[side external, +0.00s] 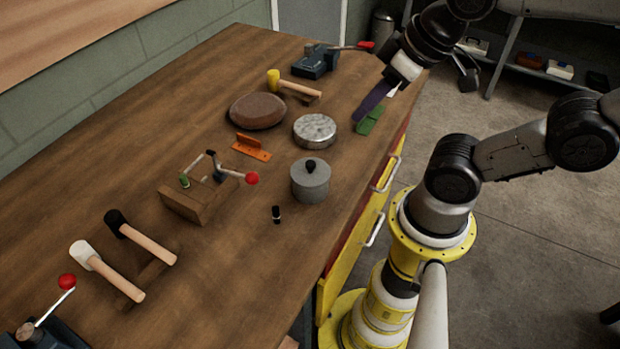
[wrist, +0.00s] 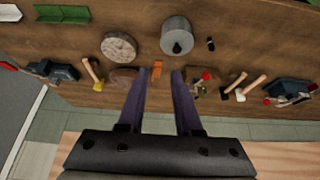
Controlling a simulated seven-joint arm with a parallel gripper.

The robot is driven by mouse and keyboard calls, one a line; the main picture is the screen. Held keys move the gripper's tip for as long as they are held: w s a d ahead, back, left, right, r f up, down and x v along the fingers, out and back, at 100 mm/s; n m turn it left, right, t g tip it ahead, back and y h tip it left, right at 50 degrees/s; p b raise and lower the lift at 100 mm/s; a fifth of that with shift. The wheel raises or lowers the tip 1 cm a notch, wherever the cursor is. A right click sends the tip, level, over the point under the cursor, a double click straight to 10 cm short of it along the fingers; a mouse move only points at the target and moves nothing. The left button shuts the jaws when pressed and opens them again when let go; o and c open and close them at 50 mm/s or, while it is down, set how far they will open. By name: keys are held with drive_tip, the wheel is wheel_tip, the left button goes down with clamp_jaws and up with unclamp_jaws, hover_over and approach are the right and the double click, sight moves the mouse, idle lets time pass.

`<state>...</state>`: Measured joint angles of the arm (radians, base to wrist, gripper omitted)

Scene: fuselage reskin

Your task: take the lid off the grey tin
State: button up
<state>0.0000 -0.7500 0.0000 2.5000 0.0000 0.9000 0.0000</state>
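The grey tin (side external: 310,187) stands upright on the wooden bench, near its right edge in the side view. Its lid (side external: 318,171) is on it, with a black knob (side external: 310,166) on top. In the wrist view the tin (wrist: 174,28) is above the fingers, slightly right of centre, with its knob (wrist: 177,47) visible. My gripper (side external: 358,117) is above the bench near the green bracket, well apart from the tin. In the wrist view my gripper (wrist: 158,76) shows two purple fingers spread wide with nothing held between them.
A silver disc (side external: 314,131), a brown round pad (side external: 257,111), an orange bracket (side external: 252,148) and a green bracket (side external: 369,121) lie around. A small black cylinder (side external: 276,214) and a red-knobbed clamp on a wooden block (side external: 200,200) flank the tin. Mallets and vises stand farther off.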

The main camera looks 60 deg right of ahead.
drive_tip(key=o, duration=0.4)
drive_tip(key=m+g+y, duration=0.1)
drive_tip(key=m+g, duration=0.5)
drive_tip(key=m, duration=1)
hover_over(311, 163)
drive_tip(key=d, duration=0.2)
drive_tip(key=f, duration=0.4)
drive_tip(key=a+f, duration=0.1)
drive_tip(key=f, duration=0.8)
drive_tip(key=shift+a+f, duration=0.1)
drive_tip(key=shift+a, duration=0.3)
